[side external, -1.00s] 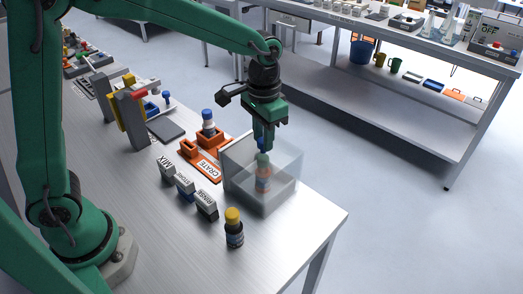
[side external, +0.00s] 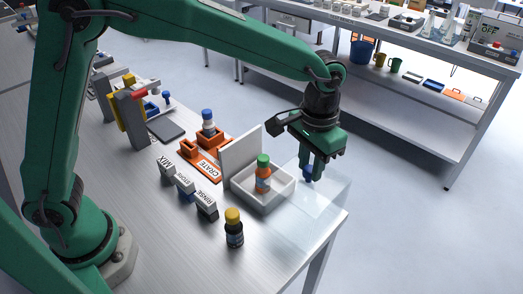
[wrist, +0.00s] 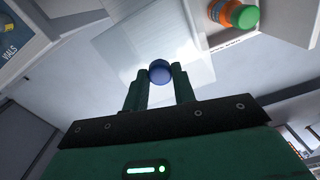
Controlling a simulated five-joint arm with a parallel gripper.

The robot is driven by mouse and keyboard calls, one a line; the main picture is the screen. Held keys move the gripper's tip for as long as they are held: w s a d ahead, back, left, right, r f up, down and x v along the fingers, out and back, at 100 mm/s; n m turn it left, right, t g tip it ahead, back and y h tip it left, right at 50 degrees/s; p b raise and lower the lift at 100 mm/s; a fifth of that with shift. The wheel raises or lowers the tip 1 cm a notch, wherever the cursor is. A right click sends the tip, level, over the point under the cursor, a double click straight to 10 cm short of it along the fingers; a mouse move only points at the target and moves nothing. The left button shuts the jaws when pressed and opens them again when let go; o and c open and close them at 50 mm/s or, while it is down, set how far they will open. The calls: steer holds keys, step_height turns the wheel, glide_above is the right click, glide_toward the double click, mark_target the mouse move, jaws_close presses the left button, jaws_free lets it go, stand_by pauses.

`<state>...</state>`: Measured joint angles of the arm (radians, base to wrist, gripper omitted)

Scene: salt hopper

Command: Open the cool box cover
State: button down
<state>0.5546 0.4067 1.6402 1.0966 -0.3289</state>
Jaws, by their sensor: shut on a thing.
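The cool box (side external: 262,203) is a white open-topped box with an upright back panel. An orange bottle with a green cap (side external: 263,174) stands inside it, uncovered; it also shows in the wrist view (wrist: 236,13). The clear cover (side external: 318,212) is to the right of the box, by the table's right edge. I cannot tell whether it touches the table. Its blue knob (side external: 308,174) is between the fingers of my gripper (side external: 311,175), which is shut on it. The wrist view shows the knob (wrist: 160,71) between both fingertips, with the clear cover (wrist: 125,45) beyond.
A dark bottle with a yellow cap (side external: 234,228) stands in front of the box. Labelled blocks (side external: 185,187) and an orange crate (side external: 203,162) with a blue-capped bottle (side external: 208,122) are left of it. The front of the table is clear.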

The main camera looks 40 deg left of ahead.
steer(key=shift+d, duration=0.2)
steer(key=c, duration=1.1)
jaws_free()
steer(key=shift+c, duration=0.2)
steer(key=shift+r, duration=0.15)
steer(key=shift+r, duration=3.8)
steer(key=shift+a, duration=0.1)
